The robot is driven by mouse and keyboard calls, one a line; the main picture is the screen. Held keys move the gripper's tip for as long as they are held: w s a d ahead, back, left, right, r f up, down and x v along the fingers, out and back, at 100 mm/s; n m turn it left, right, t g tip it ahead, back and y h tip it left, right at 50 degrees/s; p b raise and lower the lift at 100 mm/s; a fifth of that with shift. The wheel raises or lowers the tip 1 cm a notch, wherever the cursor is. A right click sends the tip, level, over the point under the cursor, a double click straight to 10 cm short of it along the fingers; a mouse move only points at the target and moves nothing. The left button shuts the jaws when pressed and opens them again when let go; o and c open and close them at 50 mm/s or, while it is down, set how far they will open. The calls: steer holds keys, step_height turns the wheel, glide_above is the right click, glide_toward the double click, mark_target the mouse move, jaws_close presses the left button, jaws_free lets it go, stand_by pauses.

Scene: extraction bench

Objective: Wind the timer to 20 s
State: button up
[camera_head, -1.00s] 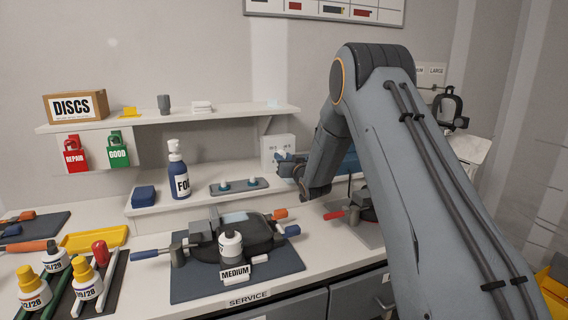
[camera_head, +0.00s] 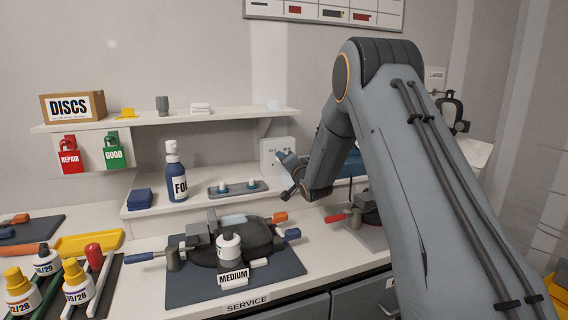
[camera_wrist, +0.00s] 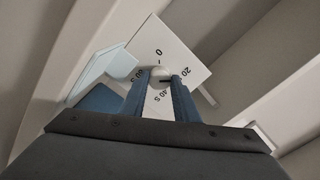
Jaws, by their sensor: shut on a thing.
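The timer is a white box (camera_head: 270,150) against the wall at the back of the raised shelf. In the wrist view its white face (camera_wrist: 178,46) shows the marks 0, 20, 40 S and 60 S around a pale round knob (camera_wrist: 160,72). My gripper (camera_wrist: 160,82) has its two blue fingers on either side of the knob and is shut on it. A short dark mark by the knob points right, roughly toward the 20 side; its exact reading is unclear. In the head view my gripper (camera_head: 285,160) is in front of the timer and hides part of its face.
A small tray (camera_head: 238,191) with two pegs and a blue bottle (camera_head: 176,172) stand left of my gripper on the raised shelf. A dark mantle on a mat (camera_head: 195,292) sits below, with a MEDIUM label. A wall shelf (camera_head: 215,116) runs above.

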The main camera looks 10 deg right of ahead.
steer(key=shift+m, duration=0.6)
steer(key=o, duration=1.1)
steer(key=shift+c, duration=0.2)
steer(key=shift+s+d+b, duration=0.2)
steer(key=shift+s+b, duration=0.1)
steer(key=shift+s, duration=1)
steer(key=shift+s+d+b, duration=0.2)
steer(key=shift+s+b, duration=0.1)
steer(key=shift+s, duration=1)
steer(key=shift+s+d+b, duration=0.2)
steer(key=shift+s+b, duration=0.1)
steer(key=shift+s, duration=1)
